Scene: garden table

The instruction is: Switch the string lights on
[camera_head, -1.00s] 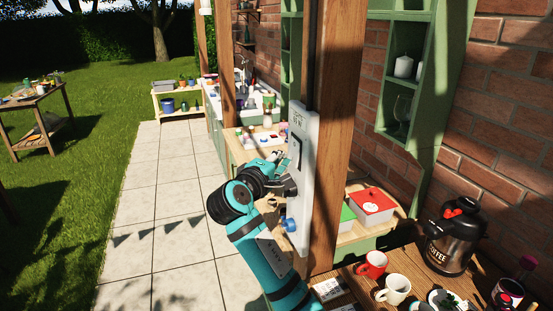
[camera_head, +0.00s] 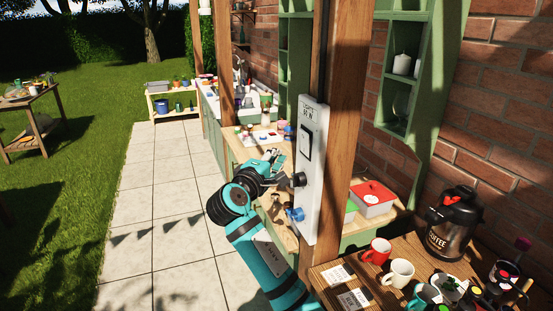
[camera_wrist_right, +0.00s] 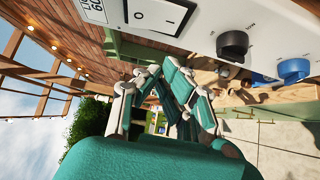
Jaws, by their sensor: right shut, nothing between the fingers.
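A white switch panel (camera_head: 313,190) is fixed to a wooden post. It bears a rocker switch (camera_head: 306,142) near the top, a black knob (camera_head: 299,179) below it and a blue knob (camera_head: 295,214) lowest. In the right wrist view the rocker switch (camera_wrist_right: 160,14) shows a circle mark and a bar mark, beside the black knob (camera_wrist_right: 233,43) and blue knob (camera_wrist_right: 293,69). My right gripper (camera_head: 279,159) is shut and empty, left of the panel and apparently clear of it. String light bulbs (camera_wrist_right: 56,49) hang overhead and look warm yellow. My left gripper is out of view.
A wooden table (camera_head: 335,272) at lower right holds a red mug (camera_head: 376,251), a white mug (camera_head: 398,273) and a coffee flask (camera_head: 453,225). A counter with a red-lidded box (camera_head: 373,197) stands behind the post. The paved path (camera_head: 165,200) on the left is open.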

